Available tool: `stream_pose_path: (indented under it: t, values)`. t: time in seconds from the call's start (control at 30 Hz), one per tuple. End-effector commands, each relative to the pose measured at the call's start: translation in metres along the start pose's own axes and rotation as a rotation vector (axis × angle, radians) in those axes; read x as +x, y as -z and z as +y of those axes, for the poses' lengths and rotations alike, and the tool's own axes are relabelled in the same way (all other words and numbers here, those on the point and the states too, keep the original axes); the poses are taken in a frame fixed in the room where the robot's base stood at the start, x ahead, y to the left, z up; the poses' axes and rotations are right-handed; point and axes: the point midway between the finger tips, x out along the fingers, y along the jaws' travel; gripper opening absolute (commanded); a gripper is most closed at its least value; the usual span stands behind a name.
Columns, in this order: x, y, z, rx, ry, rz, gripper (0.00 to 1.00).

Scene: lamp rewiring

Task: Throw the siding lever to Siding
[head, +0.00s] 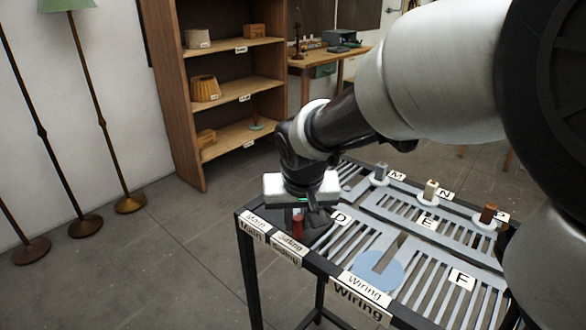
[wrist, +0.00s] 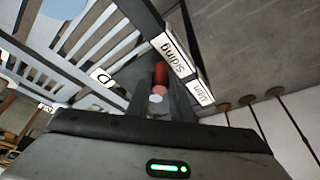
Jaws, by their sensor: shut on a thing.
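The siding lever (head: 297,226) is a short red handle near the left front corner of the slatted table. My gripper (head: 299,208) points down over it and is shut on it. In the wrist view the lever (wrist: 160,75) shows between the fingers, its pale tip towards the camera. The Siding label (head: 289,244) is on the table edge just in front of the lever, and the Main label (head: 256,222) is to its left. My gripper hides the lever's base and part of its slot.
A blue disc (head: 378,271) lies behind the Wiring label (head: 366,287). Small posts on white bases stand further back, among them a grey one (head: 381,172) and a brown one (head: 488,213). Shelves (head: 235,89) and floor lamps (head: 130,203) stand beyond open floor.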

Motion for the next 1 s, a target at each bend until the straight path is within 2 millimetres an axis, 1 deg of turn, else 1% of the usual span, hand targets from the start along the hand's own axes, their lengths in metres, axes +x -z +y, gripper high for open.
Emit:
stream_pose_path:
  t: [0.17, 0.2, 0.27, 0.3, 0.57, 0.67, 0.77, 0.87, 1.0]
  values:
    - [-0.001, 0.002, 0.001, -0.001, -0.001, 0.005, 0.0]
    - [-0.001, 0.002, 0.001, -0.001, -0.002, 0.005, 0.26]
    - [-0.001, 0.002, 0.001, -0.001, -0.002, 0.004, 0.36]
    - [-0.001, 0.001, 0.001, 0.0, -0.002, 0.003, 0.39]
    - [-0.001, 0.001, 0.001, 0.0, -0.001, 0.002, 0.39]
    - [-0.006, 0.001, 0.001, 0.0, -0.001, 0.002, 0.39]
    - [-0.02, 0.002, 0.001, 0.0, -0.001, 0.005, 0.39]
    - [-0.041, 0.002, 0.001, 0.0, -0.001, 0.006, 0.39]
    - [-0.077, 0.003, 0.0, -0.001, -0.001, 0.009, 0.39]
